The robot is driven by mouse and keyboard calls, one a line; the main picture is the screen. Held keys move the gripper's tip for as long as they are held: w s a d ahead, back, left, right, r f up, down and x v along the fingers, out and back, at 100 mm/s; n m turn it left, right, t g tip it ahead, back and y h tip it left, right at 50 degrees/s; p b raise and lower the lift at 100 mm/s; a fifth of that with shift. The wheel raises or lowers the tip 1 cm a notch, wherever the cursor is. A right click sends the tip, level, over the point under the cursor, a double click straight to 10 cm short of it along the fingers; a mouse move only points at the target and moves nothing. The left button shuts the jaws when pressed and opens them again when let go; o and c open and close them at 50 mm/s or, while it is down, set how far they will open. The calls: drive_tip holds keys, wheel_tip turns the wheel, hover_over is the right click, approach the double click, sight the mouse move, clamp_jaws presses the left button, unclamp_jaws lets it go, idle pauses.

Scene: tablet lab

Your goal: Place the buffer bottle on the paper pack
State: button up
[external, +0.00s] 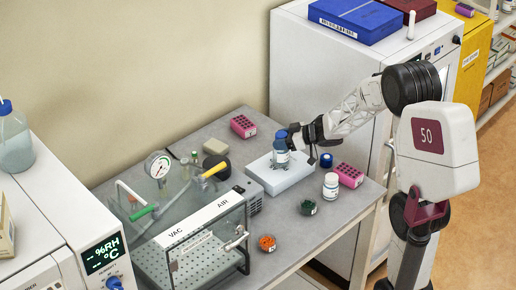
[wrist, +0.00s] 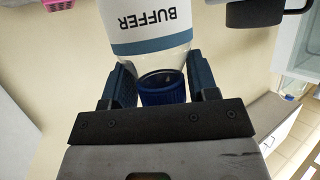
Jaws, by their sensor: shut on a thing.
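The buffer bottle (external: 281,155) is a clear bottle with a blue cap and a white label. My gripper (external: 291,136) is shut on it near the cap, and the bottle looks upright. In the wrist view the bottle (wrist: 150,28) with its "BUFFER" label is between the two dark fingers of my gripper (wrist: 163,88). The paper pack (external: 287,181) is a white, flat block on the grey bench. The bottle's base is over the pack; I cannot tell whether it touches or hovers slightly above.
A white-capped bottle (external: 331,186), a pink rack (external: 348,175) and a blue-capped item (external: 326,160) are right of the pack. Dishes with green (external: 308,207) and orange (external: 267,243) contents are in front. A clear vacuum chamber (external: 190,240) stands left.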

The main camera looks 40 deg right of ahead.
idle(0.3)
drive_tip(key=o, duration=1.1)
drive_tip(key=shift+f, duration=0.1)
drive_tip(key=shift+s+d+r, duration=0.3)
drive_tip(key=shift+s+r, duration=0.05)
drive_tip(key=shift+s, duration=0.1)
drive_tip(key=v, duration=1.1)
drive_tip(key=shift+a, duration=0.1)
